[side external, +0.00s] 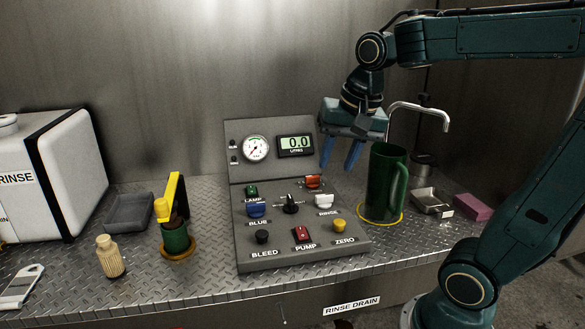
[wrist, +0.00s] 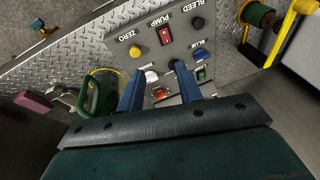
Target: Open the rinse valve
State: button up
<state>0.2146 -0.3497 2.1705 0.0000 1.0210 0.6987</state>
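The panel has a white knob (side external: 324,201) labelled RINSE at its right; it also shows in the wrist view (wrist: 151,76), between and beyond my fingertips. A separate valve with a green body (side external: 175,238) and a yellow lever (side external: 176,196) stands left of the panel; the lever points up. In the wrist view the yellow lever (wrist: 283,32) is at the upper right. I cannot tell from the frames which of these is the rinse valve. My gripper (side external: 338,168) is open and empty above the panel's right side, with its blue fingers apart and pointing down.
A green jug (side external: 384,185) stands right of the panel under a tap (side external: 420,108). The panel (side external: 290,248) also has a blue knob (side external: 256,210), a black selector (side external: 290,204) and a red PUMP switch (side external: 302,234). A white RINSE tank (side external: 75,170) stands far left.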

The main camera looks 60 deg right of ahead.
jog(key=w+d+f+m+g, duration=0.1)
jog(key=w+d+m+g, duration=0.1)
jog(key=w+d+m, duration=0.55)
jog(key=m+g, duration=0.1)
jog(key=m, duration=0.8)
send_over(324, 195)
notch_tip(324, 195, down, 4)
jog(key=shift+d+f+y, duration=0.15)
jog(key=shift+f+y, duration=0.05)
jog(key=shift+y, duration=0.2)
jog(key=shift+f, duration=0.15)
notch_tip(324, 195, down, 13)
jog(key=shift+f, duration=0.2)
grip_shut()
